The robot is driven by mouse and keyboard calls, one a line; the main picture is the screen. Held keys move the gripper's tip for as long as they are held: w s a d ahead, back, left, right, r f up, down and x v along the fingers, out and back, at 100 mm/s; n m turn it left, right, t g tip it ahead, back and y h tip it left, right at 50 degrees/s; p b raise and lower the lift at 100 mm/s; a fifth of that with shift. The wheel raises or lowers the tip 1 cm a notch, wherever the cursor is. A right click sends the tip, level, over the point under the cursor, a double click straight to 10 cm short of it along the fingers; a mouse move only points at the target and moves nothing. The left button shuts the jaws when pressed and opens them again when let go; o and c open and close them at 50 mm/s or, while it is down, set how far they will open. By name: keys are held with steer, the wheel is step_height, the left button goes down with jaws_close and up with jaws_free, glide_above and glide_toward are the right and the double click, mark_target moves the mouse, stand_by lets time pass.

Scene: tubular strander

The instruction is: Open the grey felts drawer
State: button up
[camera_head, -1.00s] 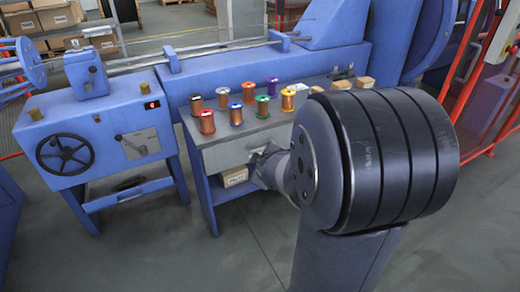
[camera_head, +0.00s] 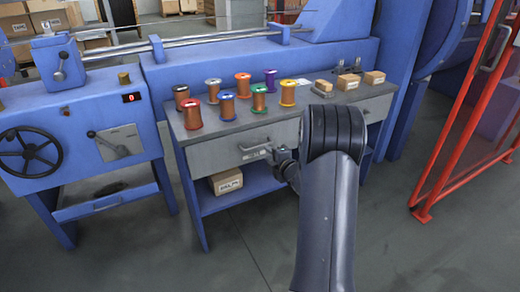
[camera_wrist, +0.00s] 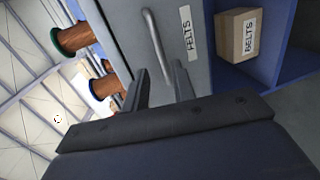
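The grey felts drawer (camera_head: 218,153) is in the workbench below the spools, and its front looks closed. Its bar handle (camera_head: 254,146) shows in the head view and in the wrist view (camera_wrist: 153,40). A white label reading "FELTS" (camera_wrist: 191,36) is beside the handle. My gripper (camera_head: 273,153) is close to the drawer front at the handle's right end. In the wrist view my gripper (camera_wrist: 160,70) has its two fingers apart, with the near end of the handle seen between them. I cannot tell whether the fingers touch the handle.
Several coloured wire spools (camera_head: 227,105) and small boxes (camera_head: 348,82) stand on the bench top. A second drawer (camera_head: 375,107) is at the right. A carton (camera_head: 227,181) sits on the shelf below. A red fence (camera_head: 455,150) stands at the right; the front floor is clear.

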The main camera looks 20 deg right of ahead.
mark_target(260, 147)
steer(key=b+x, duration=0.1)
steer(key=x, duration=0.7)
steer(key=shift+w, duration=0.4)
steer(key=shift+c, duration=0.6)
jaws_close()
